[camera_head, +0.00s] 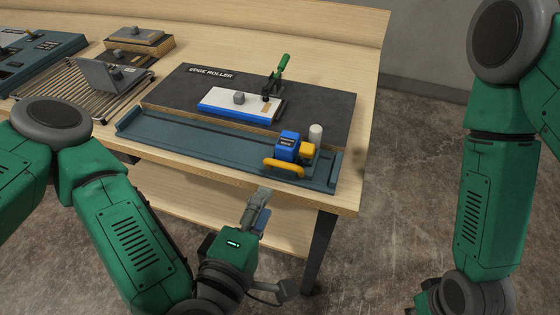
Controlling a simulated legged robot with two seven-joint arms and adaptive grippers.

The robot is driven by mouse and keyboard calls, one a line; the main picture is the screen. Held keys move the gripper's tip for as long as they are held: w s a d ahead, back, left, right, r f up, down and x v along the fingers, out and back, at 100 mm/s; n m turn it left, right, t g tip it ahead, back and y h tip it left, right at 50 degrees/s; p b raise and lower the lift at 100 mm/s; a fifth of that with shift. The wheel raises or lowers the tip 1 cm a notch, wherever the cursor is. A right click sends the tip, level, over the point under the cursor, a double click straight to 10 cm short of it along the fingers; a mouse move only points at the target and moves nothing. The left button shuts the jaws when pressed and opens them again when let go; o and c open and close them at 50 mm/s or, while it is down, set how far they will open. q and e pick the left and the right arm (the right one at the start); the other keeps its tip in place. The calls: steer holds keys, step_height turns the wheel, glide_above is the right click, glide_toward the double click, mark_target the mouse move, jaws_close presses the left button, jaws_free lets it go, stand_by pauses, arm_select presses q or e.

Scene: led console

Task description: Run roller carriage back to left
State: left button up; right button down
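The roller carriage (289,147) is a blue block with a yellow handle at its front and a pale upright roller beside it. It sits near the right end of the dark blue-grey track (190,147) along the table's front. My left gripper (262,197) is in front of the table edge, below and left of the carriage, apart from it. Its fingers look close together, but I cannot tell whether they are open or shut. My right arm hangs at the right; its gripper is not in view.
Behind the track, a black board (325,105) marked "EDGE ROLLER" carries a white and blue panel (225,104) and a green-handled clamp (279,70). A wire rack (65,95) and a wooden block (130,43) are at the left. The track left of the carriage is clear.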

mark_target(282, 167)
arm_select(q)
steer(key=x, duration=1)
steer(key=shift+w+a, duration=0.2)
steer(key=shift+w, duration=0.25)
steer(key=shift+w+d, duration=0.1)
steer(key=shift+w, duration=0.2)
steer(key=shift+w+d+f, duration=0.1)
steer(key=shift+w+d, duration=0.05)
steer(key=shift+d, duration=0.15)
steer(key=shift+a, duration=0.1)
jaws_close()
